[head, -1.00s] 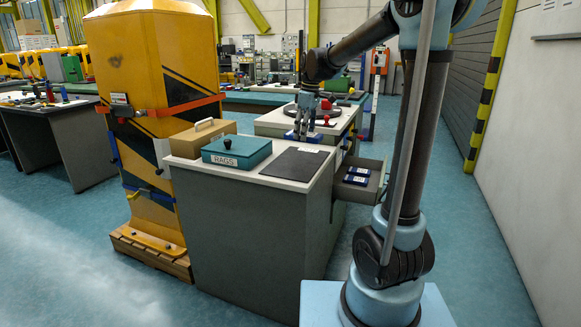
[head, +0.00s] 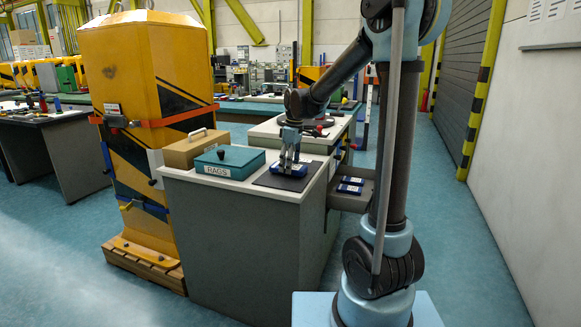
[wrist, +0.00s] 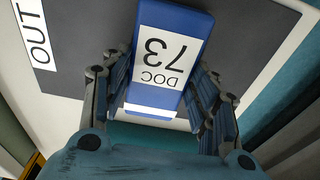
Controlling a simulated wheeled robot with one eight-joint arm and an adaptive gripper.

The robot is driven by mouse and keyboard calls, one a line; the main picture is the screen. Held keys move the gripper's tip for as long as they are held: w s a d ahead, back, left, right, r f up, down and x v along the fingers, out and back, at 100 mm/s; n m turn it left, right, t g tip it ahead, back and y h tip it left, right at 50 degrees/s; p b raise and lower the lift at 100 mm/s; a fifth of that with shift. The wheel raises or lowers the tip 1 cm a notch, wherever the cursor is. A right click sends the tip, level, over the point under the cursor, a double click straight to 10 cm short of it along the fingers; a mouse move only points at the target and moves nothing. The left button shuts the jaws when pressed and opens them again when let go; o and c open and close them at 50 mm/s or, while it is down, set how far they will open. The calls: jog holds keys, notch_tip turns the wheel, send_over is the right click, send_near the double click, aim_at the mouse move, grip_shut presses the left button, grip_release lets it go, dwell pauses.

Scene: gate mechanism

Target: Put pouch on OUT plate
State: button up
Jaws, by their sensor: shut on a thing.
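The pouch (wrist: 168,50) is blue with a white label reading DOC 73 in the wrist view. My gripper (head: 289,158) is shut on it, with fingers on both sides. In the head view the pouch (head: 289,169) is over the dark grey OUT plate (head: 272,181) on the counter top. The plate (wrist: 240,55) also shows behind the pouch in the wrist view, with its white OUT label at the left. The pouch lies within the plate's outline. I cannot tell whether it touches the plate.
A teal RAGS box (head: 229,162) stands left of the plate, with a tan case (head: 195,148) behind it. A tall yellow machine (head: 150,80) stands at the left.

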aim_at(293, 166)
jog(key=shift+f, duration=0.25)
jog(key=o, duration=1.1)
notch_tip(293, 166, up, 11)
jog(key=d, duration=0.1)
jog(key=s+d+m, duration=0.3)
jog(key=s+d, duration=0.4)
jog(key=s, duration=0.1)
jog(key=s+d+f+m, duration=0.3)
jog(key=s+f, duration=0.3)
jog(key=s, duration=0.2)
jog(key=s+d+f+m+t+h, duration=0.1)
jog(key=s+d+f+m, duration=0.3)
jog(key=s+d+f, duration=0.2)
jog(key=s+d+f+m, duration=0.3)
jog(key=s+d+f, duration=0.2)
jog(key=s, duration=0.5)
notch_tip(293, 166, down, 2)
jog(key=shift+f+m+t, duration=0.1)
jog(key=shift+m+t, duration=0.3)
